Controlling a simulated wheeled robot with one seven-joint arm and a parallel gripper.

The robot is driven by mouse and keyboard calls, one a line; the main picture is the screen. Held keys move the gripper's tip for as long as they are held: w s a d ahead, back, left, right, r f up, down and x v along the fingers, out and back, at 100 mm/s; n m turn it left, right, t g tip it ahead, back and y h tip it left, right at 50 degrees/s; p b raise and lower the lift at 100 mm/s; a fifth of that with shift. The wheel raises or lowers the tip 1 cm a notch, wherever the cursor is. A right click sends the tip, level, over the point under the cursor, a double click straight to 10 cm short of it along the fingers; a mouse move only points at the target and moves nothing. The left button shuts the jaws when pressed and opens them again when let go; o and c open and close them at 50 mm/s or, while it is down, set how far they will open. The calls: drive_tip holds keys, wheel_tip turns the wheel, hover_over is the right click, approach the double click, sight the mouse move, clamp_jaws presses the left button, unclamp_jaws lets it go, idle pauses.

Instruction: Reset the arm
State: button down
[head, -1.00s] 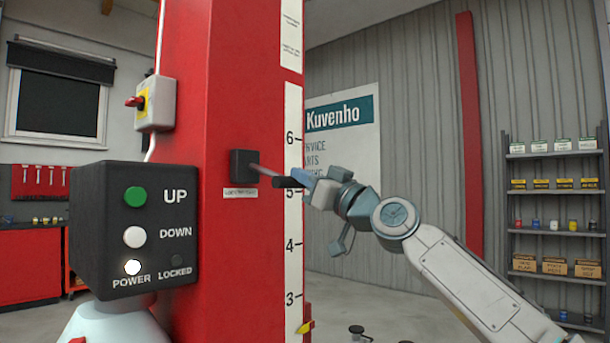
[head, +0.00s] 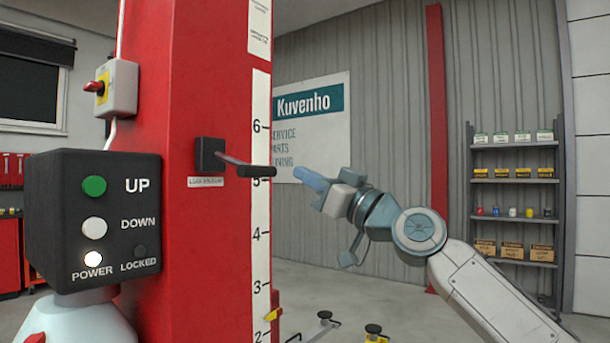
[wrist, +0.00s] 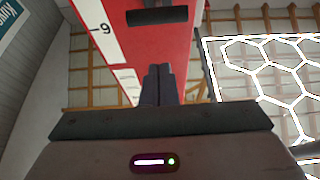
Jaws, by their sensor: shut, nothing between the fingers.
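My gripper (head: 312,180) is in the middle of the head view, at the end of my arm, pointing left toward the red lift column (head: 205,90). Its fingers are shut and empty. A gap separates the fingertips from the black grip of the lock release lever (head: 258,171), which sticks out to the right from a black box (head: 210,154) on the column. In the wrist view the shut fingers (wrist: 158,75) point up the red column (wrist: 160,35), which carries a height scale.
The control box (head: 92,220) with UP, DOWN and POWER stands at left; its power lamp is lit, the LOCKED lamp dark. A red-handled switch (head: 117,87) is on the column's left. Shelves (head: 515,200) stand at the back right. Floor between is mostly open.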

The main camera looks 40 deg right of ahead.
idle(0.3)
drive_tip(key=w+a+f+g+y+p, duration=0.1)
drive_tip(key=a+f+g+p, duration=0.2)
drive_tip(key=a, duration=0.6)
drive_tip(key=w+a+f+m+g+y+p, duration=0.1)
drive_tip(key=w+a+g+p, duration=0.15)
drive_tip(key=a+p, duration=0.4)
drive_tip(key=w+a+f+g+y+p, duration=0.1)
drive_tip(key=a+f+g+p, duration=0.2)
drive_tip(key=a, duration=0.8)
drive_tip(key=s+a+f+m+g+h+p, duration=0.1)
drive_tip(key=s+a+f+m+g+p, duration=0.25)
drive_tip(key=f, duration=0.35)
drive_tip(key=s+a+f+m+g+h+p, duration=0.1)
drive_tip(key=s+a+f+m+g+p, duration=0.15)
drive_tip(key=a+f+g+p, duration=0.4)
drive_tip(key=s+d+f+n+g+h+b, duration=0.1)
drive_tip(key=s+d+f+n+h, duration=0.3)
drive_tip(key=d+f, duration=0.4)
drive_tip(key=shift+s+d+f+n+h+b, duration=0.25)
drive_tip(key=shift+s+d+n+h+b, duration=0.25)
drive_tip(key=shift+s, duration=0.2)
